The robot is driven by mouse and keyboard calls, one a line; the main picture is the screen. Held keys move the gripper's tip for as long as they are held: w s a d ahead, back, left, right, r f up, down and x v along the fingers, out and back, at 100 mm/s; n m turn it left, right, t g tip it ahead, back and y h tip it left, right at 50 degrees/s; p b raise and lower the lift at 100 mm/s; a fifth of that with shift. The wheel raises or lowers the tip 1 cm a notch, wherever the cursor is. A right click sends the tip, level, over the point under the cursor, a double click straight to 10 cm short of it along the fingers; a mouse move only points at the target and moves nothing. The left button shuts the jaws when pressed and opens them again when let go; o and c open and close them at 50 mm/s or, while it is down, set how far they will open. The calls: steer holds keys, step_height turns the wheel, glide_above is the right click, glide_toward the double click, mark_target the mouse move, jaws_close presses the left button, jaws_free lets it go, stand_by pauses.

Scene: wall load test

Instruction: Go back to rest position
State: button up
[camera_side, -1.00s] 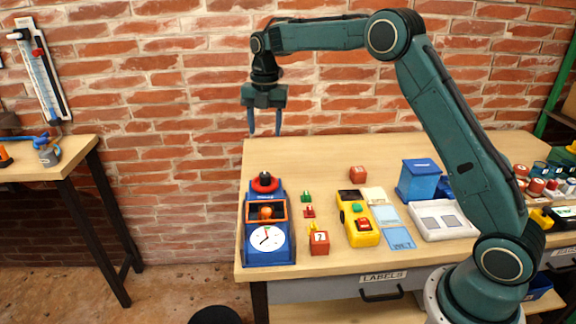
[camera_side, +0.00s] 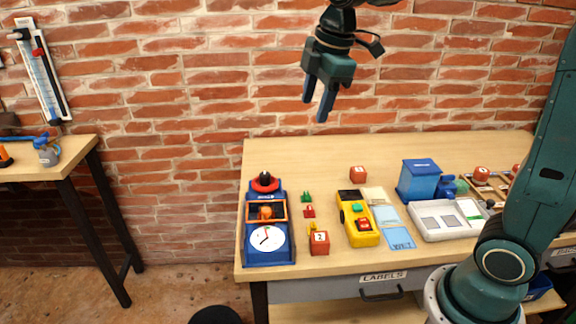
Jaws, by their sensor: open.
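My gripper (camera_side: 318,104) is high above the back of the wooden table (camera_side: 300,155), in front of the brick wall. Its two blue-grey fingers point down, apart, with nothing between them. A blue scale with a round white dial (camera_side: 266,238) stands at the table's front left, well below my gripper. An orange cube marked with a number (camera_side: 319,243) stands right of it. A yellow device (camera_side: 357,219) lies further right. The upper part of my arm runs out of the top of the picture.
Small green (camera_side: 306,197) and red (camera_side: 309,211) pieces lie beside the scale. The table's back left is clear. A second bench (camera_side: 62,160) stands at left.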

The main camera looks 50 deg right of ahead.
steer(key=s+a+f+m+t, duration=0.1)
steer(key=s+f+m, duration=0.1)
steer(key=s+m, duration=0.4)
steer(key=s+a+f+m+t, duration=0.1)
steer(key=s+f+m, duration=0.2)
steer(key=s, duration=1.1)
steer(key=m, duration=0.3)
steer(key=shift+s+m+t, duration=0.25)
steer(key=shift+m+t, duration=0.05)
